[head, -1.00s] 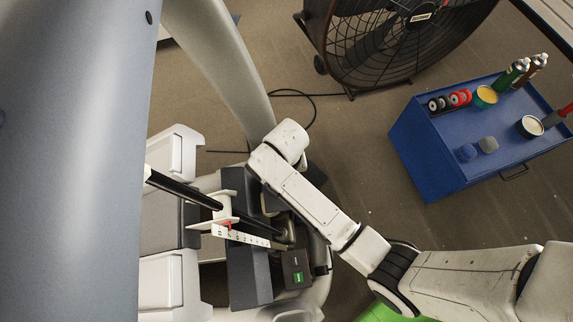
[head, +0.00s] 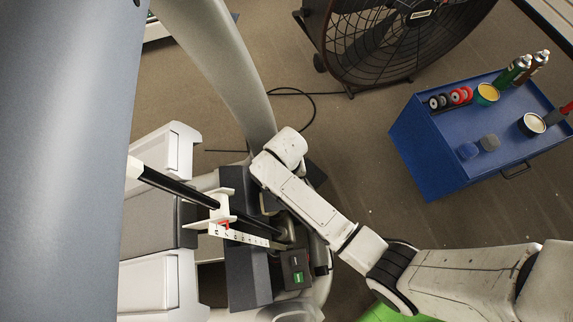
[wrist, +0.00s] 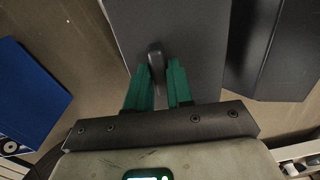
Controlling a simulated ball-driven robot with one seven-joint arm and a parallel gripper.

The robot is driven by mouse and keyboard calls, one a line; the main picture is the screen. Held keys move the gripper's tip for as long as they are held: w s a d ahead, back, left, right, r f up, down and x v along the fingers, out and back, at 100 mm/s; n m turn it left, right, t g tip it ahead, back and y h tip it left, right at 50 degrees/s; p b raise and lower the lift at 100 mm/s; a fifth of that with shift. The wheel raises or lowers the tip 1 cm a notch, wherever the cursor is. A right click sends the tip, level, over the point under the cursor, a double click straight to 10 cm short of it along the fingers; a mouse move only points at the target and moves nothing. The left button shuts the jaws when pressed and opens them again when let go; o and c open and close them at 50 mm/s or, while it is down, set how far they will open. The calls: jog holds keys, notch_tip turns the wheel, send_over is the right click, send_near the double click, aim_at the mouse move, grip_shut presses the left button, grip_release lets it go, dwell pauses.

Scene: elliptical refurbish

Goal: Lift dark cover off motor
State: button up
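The dark grey cover (wrist: 190,40) is a flat panel that fills the upper middle of the wrist view. A small rounded dark handle (wrist: 155,58) stands out from it. My gripper (wrist: 158,72) has green fingers, spread apart, one on each side of the handle. The left finger looks close to the handle; a gap shows toward the right finger. I cannot tell whether either touches. My fingers are hidden there. The motor is not clearly visible.
The elliptical's white pedals (head: 160,285), dark rail (head: 175,188) and grey upright (head: 225,60) stand left of my arm. A dark box with a green switch (head: 297,270) sits below. A blue cart (head: 430,160) and large fan (head: 385,40) stand right on open floor.

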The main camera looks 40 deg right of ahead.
grip_shut()
dwell(0.4)
dwell(1.4)
